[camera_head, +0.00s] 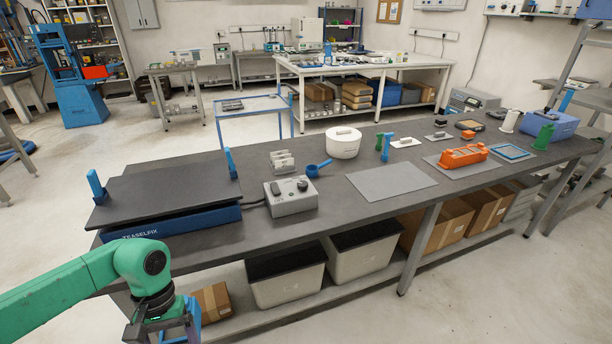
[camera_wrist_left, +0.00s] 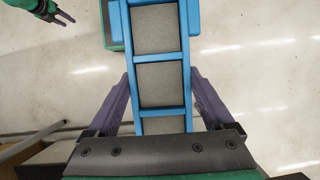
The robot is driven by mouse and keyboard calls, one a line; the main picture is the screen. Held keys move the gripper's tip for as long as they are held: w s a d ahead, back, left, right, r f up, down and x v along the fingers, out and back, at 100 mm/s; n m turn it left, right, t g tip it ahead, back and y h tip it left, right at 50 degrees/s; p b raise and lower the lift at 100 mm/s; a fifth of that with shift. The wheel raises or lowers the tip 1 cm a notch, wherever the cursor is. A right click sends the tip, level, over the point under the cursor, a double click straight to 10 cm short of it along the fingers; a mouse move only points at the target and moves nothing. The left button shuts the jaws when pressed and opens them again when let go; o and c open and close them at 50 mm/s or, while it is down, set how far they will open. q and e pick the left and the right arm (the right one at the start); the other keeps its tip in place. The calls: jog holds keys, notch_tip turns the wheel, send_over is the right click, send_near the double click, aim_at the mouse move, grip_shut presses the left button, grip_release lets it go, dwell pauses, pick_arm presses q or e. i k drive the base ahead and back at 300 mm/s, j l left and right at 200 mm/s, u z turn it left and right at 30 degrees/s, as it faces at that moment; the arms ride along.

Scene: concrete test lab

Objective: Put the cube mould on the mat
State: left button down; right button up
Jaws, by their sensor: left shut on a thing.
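My left gripper (camera_wrist_left: 158,105) is shut on a blue cube mould (camera_wrist_left: 187,75) with square grey-floored cells in a row. The mould lies between the two purple fingers and runs beyond the top of the left wrist view. In the head view my left gripper is low at the left, off the front of the bench, with a bit of the blue mould (camera_head: 192,322) beside it; the rest is hidden or cut off. A bare grey mat (camera_head: 390,182) lies on the bench. My right gripper (camera_wrist_left: 65,15) shows small in the left wrist view, fingers apart and empty.
An orange mould (camera_head: 463,156) sits on a second grey mat (camera_head: 490,170). White bins (camera_head: 285,287) stand below.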

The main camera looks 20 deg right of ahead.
aim_at(397, 178)
jog(key=l+z, duration=0.2)
jog(key=z, duration=0.2)
jog(key=i+l+z, duration=0.15)
jog(key=z, duration=0.2)
jog(key=i+l+z, duration=0.15)
jog(key=z, duration=0.25)
jog(key=i+l+z, duration=0.15)
jog(key=z, duration=0.2)
